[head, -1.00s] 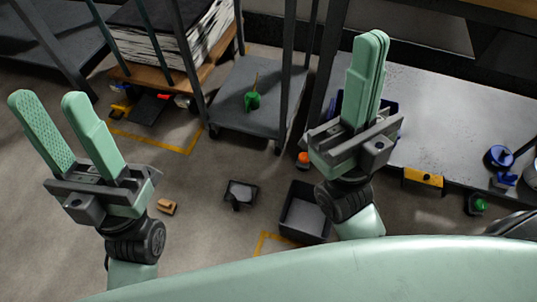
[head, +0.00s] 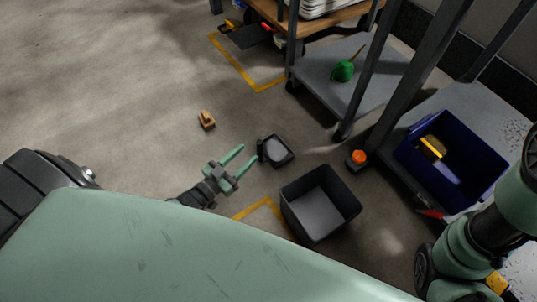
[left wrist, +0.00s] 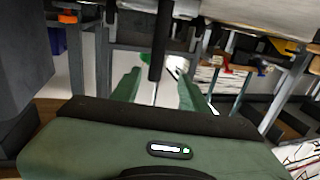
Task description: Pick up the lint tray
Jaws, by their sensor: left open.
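A small dark tray (head: 277,150) with a grey inside and a short handle on its left side lies on the floor, left of the black bin; I take it for the lint tray. My left gripper (head: 249,152) is open and low, its two green fingers pointing at the tray's handle side. I cannot tell whether they touch it. In the left wrist view the open fingers (left wrist: 157,74) have a dark upright bar between or beyond them, which I cannot identify. My right arm shows at the lower right of the head view, but its gripper is out of view.
A black open bin (head: 319,203) stands right of the tray. An orange-capped item (head: 357,158) is beside a rack post. A blue bin (head: 452,158) with a yellow object is at the right. A small tan block (head: 206,120) lies on open floor behind.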

